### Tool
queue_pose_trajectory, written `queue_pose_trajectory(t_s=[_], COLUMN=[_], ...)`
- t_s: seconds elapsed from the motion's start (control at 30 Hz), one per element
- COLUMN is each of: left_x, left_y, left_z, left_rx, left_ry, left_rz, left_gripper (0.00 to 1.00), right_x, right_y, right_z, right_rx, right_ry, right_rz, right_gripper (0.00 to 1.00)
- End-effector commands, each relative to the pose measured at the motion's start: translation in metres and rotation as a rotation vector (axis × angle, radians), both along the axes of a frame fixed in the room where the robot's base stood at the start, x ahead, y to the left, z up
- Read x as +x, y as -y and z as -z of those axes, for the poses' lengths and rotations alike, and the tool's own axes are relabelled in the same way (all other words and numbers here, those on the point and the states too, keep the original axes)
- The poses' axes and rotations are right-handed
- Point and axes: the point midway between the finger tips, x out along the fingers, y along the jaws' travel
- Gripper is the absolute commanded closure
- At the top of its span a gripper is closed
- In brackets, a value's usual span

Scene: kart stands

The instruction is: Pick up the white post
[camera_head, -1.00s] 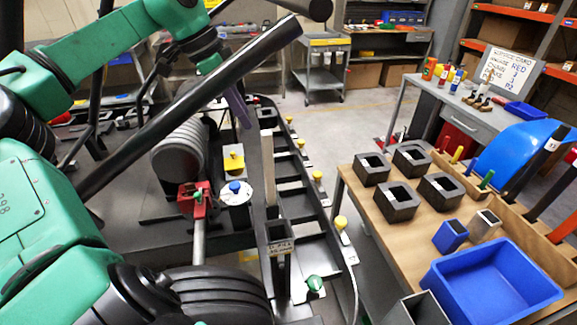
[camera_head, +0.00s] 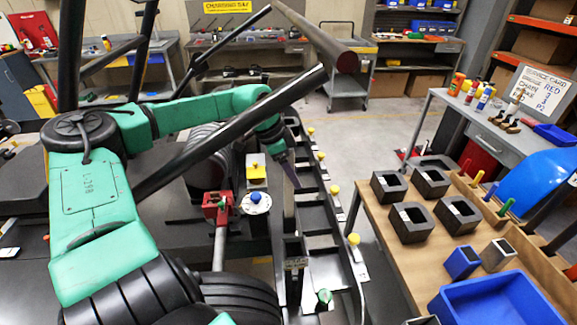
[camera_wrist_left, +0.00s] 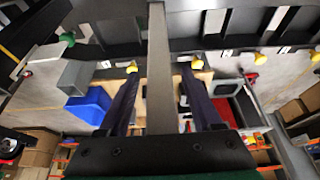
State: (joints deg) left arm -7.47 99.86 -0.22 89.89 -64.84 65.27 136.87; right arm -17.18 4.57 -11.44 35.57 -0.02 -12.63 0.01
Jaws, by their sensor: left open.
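The white post (camera_head: 289,214) looks pale grey and stands upright in the dark kart frame, above a small labelled socket (camera_head: 296,263). My left gripper (camera_head: 290,178) is at the post's upper part in the head view, its dark finger slanting beside it. In the left wrist view the post (camera_wrist_left: 160,75) runs between the two spread fingers of my left gripper (camera_wrist_left: 158,80), with gaps on both sides. The fingers are open and do not appear to touch it. The post's top is hidden behind the gripper in the head view. My right gripper is not in view.
A dark bar (camera_head: 240,125) crosses diagonally above my left arm. A red clamp (camera_head: 216,206) and a white canister with a blue knob (camera_head: 256,204) stand left of the post. A wooden table (camera_head: 385,240) with black square blocks and a blue bin (camera_head: 505,303) is at right.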

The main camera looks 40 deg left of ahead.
Motion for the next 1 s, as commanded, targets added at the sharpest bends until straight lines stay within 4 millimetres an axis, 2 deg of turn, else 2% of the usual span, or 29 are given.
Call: queue_pose_trajectory(t_s=[0.17, 0.2, 0.27, 0.3, 0.37, 1.0], left_x=[0.0004, 0.0004, 0.0004, 0.0003, 0.0003, 0.0006], left_y=[0.0002, 0.0002, 0.0002, 0.0001, 0.0001, 0.0001], left_z=[0.0005, 0.0005, 0.0004, 0.0003, 0.0002, -0.0006], left_rx=[0.000, 0.000, 0.000, 0.000, -0.001, -0.001], left_ry=[0.001, 0.001, 0.001, 0.001, 0.001, 0.002], left_rz=[0.000, 0.000, 0.000, 0.000, 0.000, 0.000], left_gripper=[0.34, 0.41, 0.64, 0.80, 1.00, 1.00], right_x=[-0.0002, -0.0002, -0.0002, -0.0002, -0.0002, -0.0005], right_y=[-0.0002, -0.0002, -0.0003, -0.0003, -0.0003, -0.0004], right_z=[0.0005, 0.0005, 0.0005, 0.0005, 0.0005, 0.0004], right_rx=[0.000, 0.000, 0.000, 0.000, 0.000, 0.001], right_ry=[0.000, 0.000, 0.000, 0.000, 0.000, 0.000], right_rz=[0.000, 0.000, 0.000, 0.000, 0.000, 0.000], right_gripper=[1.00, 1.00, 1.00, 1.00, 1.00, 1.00])
